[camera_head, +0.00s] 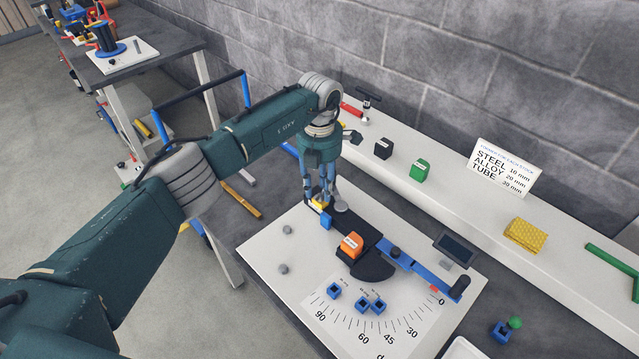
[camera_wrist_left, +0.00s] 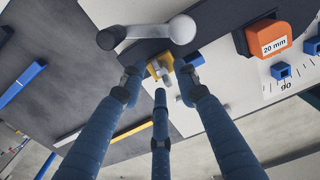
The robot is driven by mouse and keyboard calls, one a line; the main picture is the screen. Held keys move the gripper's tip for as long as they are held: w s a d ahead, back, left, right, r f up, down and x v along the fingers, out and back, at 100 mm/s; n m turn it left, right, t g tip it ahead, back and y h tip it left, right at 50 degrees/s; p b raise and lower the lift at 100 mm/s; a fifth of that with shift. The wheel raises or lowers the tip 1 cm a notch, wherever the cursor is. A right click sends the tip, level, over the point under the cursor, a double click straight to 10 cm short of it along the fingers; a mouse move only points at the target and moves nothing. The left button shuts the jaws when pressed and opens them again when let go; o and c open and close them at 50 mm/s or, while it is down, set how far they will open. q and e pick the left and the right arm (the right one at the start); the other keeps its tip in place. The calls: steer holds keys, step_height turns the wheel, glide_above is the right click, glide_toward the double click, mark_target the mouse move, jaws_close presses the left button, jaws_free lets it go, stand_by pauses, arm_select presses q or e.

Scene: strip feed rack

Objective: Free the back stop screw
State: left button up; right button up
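My left gripper (camera_head: 319,194) points down at the back end of the dark bending fixture (camera_head: 352,224) on the white board. In the left wrist view, its three blue fingers (camera_wrist_left: 159,84) are spread apart. A small yellow block (camera_wrist_left: 160,66) with a pale metal screw-like part (camera_wrist_left: 166,77) shows between and beyond the fingertips. I see no clear contact. The yellow block also shows in the head view (camera_head: 319,203), partly hidden by the fingers. A grey lever with a round knob (camera_wrist_left: 183,29) lies just beside it. My right gripper is in neither view.
An orange block marked 20 mm (camera_head: 350,245) sits on the fixture, near a blue arm (camera_head: 420,268) and an angle scale. A small blue block (camera_head: 326,222) stands close to my fingers. Grey pegs (camera_head: 284,268) stand on the board. A white shelf (camera_head: 455,205) runs behind.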

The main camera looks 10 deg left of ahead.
arm_select(q)
steer(key=shift+f, duration=0.15)
jaws_close()
